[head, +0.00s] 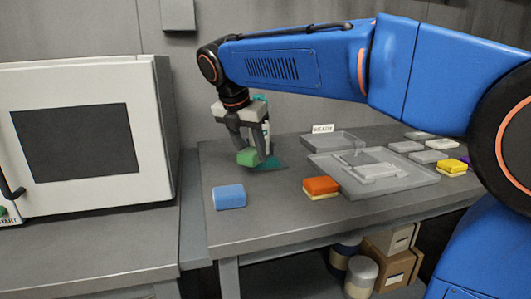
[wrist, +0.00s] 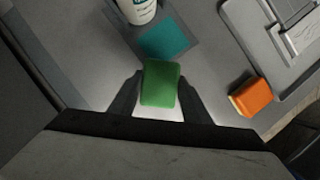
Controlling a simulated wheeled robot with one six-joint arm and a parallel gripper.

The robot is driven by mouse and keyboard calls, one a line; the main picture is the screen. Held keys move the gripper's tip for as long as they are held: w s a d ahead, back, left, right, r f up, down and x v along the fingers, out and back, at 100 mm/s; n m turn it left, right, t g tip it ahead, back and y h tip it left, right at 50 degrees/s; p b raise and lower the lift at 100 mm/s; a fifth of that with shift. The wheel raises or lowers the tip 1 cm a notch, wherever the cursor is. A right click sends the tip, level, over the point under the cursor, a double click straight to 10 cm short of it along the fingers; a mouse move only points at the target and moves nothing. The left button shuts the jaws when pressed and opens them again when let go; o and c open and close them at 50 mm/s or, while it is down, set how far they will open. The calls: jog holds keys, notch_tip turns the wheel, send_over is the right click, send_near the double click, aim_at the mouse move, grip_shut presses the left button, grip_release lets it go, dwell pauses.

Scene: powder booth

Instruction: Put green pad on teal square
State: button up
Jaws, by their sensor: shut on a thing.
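The green pad (head: 247,157) is held between the fingers of my gripper (head: 250,150), above the table. In the wrist view the green pad (wrist: 160,83) sits between both fingertips of my gripper (wrist: 158,90). The teal square (wrist: 165,41) lies on the table, beyond the pad in the wrist view. In the head view only part of the teal square (head: 271,163) shows behind the pad and gripper. A white bottle with teal marks (wrist: 138,9) stands beside the square, partly cut off in the wrist view and mostly hidden by my gripper in the head view.
A blue sponge (head: 229,197) lies at the front left of the table, and an orange-and-yellow sponge (head: 321,188) to the right. A grey tray (head: 400,185) and a yellow sponge (head: 451,167) are further right. A white oven-like box (head: 163,130) stands at the left.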

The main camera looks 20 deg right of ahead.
send_over(268, 162)
jog(key=s+a, duration=0.1)
jog(key=shift+f, duration=1.75)
jog(key=shift+f, duration=0.1)
jog(key=o, duration=1)
jog(key=shift+o, duration=0.2)
jog(key=v, duration=1.2)
